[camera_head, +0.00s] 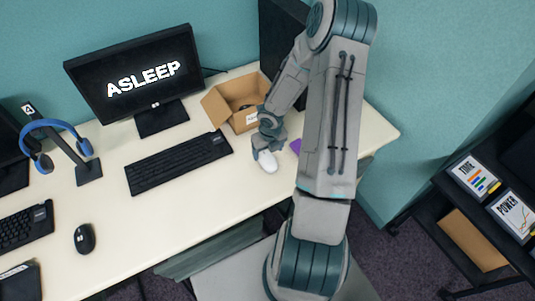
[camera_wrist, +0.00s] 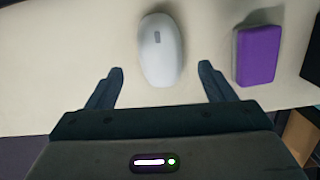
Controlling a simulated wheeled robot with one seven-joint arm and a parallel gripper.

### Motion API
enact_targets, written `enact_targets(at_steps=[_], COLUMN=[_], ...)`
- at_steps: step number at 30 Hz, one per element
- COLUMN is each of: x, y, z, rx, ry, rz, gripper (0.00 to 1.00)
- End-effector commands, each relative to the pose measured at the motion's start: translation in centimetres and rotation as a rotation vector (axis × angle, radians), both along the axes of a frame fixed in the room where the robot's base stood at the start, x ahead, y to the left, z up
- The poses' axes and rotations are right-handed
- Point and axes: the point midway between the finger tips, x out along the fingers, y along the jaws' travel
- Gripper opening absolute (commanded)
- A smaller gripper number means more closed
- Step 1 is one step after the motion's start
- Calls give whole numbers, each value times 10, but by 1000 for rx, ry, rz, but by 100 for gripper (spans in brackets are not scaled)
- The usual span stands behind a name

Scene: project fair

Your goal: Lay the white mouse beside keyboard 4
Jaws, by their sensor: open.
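The white mouse (camera_head: 267,162) lies on the cream desk near its front edge, right of the middle keyboard. In the wrist view the white mouse (camera_wrist: 160,52) sits between and slightly beyond the fingertips of my gripper (camera_wrist: 161,72), with a gap on both sides. My gripper (camera_head: 263,147) is open and empty, just over the desk. A black keyboard (camera_head: 178,163) lies in front of the monitor reading ASLEEP. Another black keyboard (camera_head: 22,228) is partly in view at the left. A "4" tag (camera_head: 28,109) is on the headphone stand; keyboard labels are too small to read.
A purple block (camera_wrist: 258,55) lies right of the mouse. An open cardboard box (camera_head: 238,103) stands behind my gripper. A black mouse (camera_head: 84,238) and a stand with blue headphones (camera_head: 88,170) are at left. Desk in front of the middle keyboard is clear.

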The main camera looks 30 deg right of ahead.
Motion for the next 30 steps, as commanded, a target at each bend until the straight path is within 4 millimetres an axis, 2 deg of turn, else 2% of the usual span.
enact_targets(at_steps=[1, 6, 13, 16, 20, 26, 30], x=[-1, -6, -8, -10, -16, -34, -52], y=[-1, -1, 0, 0, 0, 9, 24], z=[16, 46, 67, 80, 114, 182, 228], rx=[-2, -1, -4, -25, -77, -120, -87], ry=[-2, -1, 1, 4, -7, -96, -191], rz=[-3, -2, -15, -95, -346, -888, -1273], gripper=[76, 76, 76, 76, 76, 76, 76])
